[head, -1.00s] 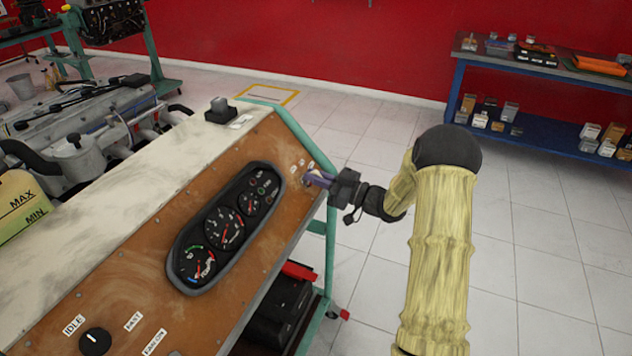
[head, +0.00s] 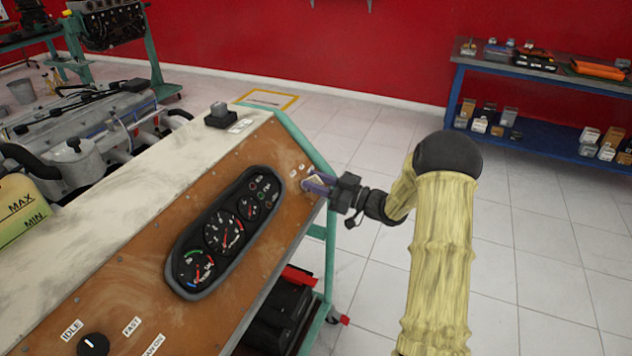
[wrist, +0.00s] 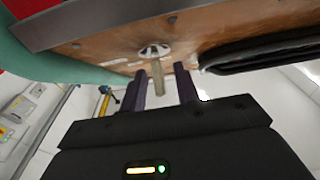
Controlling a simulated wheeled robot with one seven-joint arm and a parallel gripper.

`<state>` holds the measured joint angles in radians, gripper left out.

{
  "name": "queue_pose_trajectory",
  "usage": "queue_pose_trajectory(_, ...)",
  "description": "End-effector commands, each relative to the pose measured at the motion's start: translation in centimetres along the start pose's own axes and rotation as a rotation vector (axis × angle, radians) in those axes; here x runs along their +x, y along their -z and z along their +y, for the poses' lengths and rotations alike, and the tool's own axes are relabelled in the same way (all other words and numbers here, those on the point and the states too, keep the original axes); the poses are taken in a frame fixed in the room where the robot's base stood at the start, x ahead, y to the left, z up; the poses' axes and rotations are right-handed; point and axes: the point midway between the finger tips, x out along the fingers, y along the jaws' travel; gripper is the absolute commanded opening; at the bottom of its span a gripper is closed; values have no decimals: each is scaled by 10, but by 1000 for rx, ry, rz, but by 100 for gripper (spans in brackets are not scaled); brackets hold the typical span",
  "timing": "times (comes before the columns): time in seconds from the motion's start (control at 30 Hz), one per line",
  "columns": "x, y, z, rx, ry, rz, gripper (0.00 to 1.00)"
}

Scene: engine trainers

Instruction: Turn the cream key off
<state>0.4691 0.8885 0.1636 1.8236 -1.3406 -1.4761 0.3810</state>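The cream key (wrist: 157,76) stands out from a round metal lock (wrist: 153,50) in the brown panel in the wrist view. In the head view it shows as a small pale patch (head: 317,181) at the panel's right edge, partly hidden by my fingers. My gripper (wrist: 160,88) is open, with one dark purple finger on each side of the key. A gap shows between the key and each finger. In the head view my gripper (head: 318,184) reaches the panel from the right.
The brown panel (head: 130,262) carries a gauge cluster (head: 225,228) left of the key and a black knob (head: 93,344) at the lower left. A green frame (head: 308,148) edges the panel. A blue bench (head: 545,70) stands at the back right, with open floor before it.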

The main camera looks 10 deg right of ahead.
Motion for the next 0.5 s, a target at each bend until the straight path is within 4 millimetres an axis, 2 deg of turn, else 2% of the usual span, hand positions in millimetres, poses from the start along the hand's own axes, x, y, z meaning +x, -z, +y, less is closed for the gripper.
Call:
queue_pose_trajectory(0.17,-19,-1,1,0,-4,-1,31)
queue_pose_trajectory(0.5,-86,-1,1,0,-5,-2,31)
